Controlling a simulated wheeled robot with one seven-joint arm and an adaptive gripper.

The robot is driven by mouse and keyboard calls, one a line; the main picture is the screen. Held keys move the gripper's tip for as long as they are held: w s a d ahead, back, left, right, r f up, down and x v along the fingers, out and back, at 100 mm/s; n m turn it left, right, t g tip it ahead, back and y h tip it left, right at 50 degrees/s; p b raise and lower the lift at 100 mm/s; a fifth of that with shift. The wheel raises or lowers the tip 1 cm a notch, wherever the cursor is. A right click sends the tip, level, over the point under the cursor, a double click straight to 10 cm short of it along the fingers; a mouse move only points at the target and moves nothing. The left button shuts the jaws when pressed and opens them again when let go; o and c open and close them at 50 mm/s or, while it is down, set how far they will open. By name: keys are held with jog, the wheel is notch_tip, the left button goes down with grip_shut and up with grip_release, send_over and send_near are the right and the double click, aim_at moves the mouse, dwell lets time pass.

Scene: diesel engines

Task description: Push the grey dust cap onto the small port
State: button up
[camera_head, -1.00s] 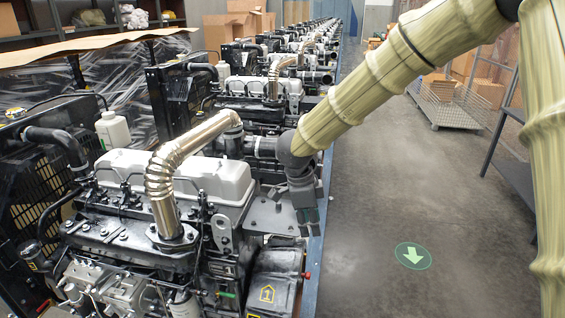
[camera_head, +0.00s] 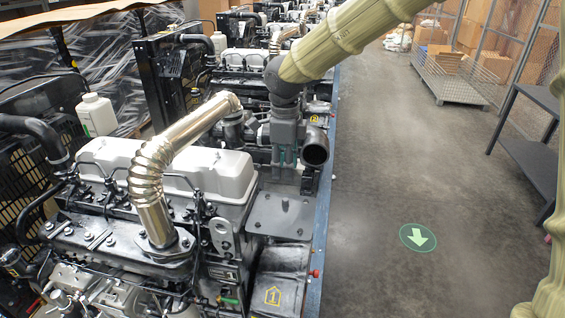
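My gripper (camera_head: 285,158) points down above the far right part of the nearest engine (camera_head: 190,175), beside a dark round pipe mouth (camera_head: 316,148). Its teal-edged fingers are small in this view, and I cannot tell whether they are open or shut or hold anything. A flat grey plate (camera_head: 265,222) lies nearer than the gripper, with a small dark spot or knob (camera_head: 285,205) on it. I cannot make out the grey dust cap or the small port for certain.
A ribbed silver pipe (camera_head: 150,175) rises over the engine's pale cover. A white bottle (camera_head: 97,114) stands at left. A red knob (camera_head: 316,273) sits at the blue line edge. Open floor with a green arrow mark (camera_head: 418,237) lies right, near a mesh cart (camera_head: 455,80) and dark shelf.

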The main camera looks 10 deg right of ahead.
aim_at(285, 199)
jog(key=f, duration=0.1)
jog(key=b, duration=0.1)
jog(key=f, duration=0.1)
jog(key=shift+w+d+f, duration=0.25)
jog(key=shift+w+f, duration=0.05)
jog(key=shift+f, duration=0.05)
jog(key=shift+s+a+f+b, duration=0.1)
jog(key=shift+s+f+b, duration=0.15)
jog(key=shift+f+b, duration=0.7)
jog(key=shift+w+f+b, duration=0.15)
jog(key=shift+f+b, duration=0.45)
jog(key=shift+f, duration=0.2)
jog(key=shift+f+b, duration=0.6)
jog(key=shift+f, duration=1.55)
jog(key=shift+p, duration=0.45)
grip_shut()
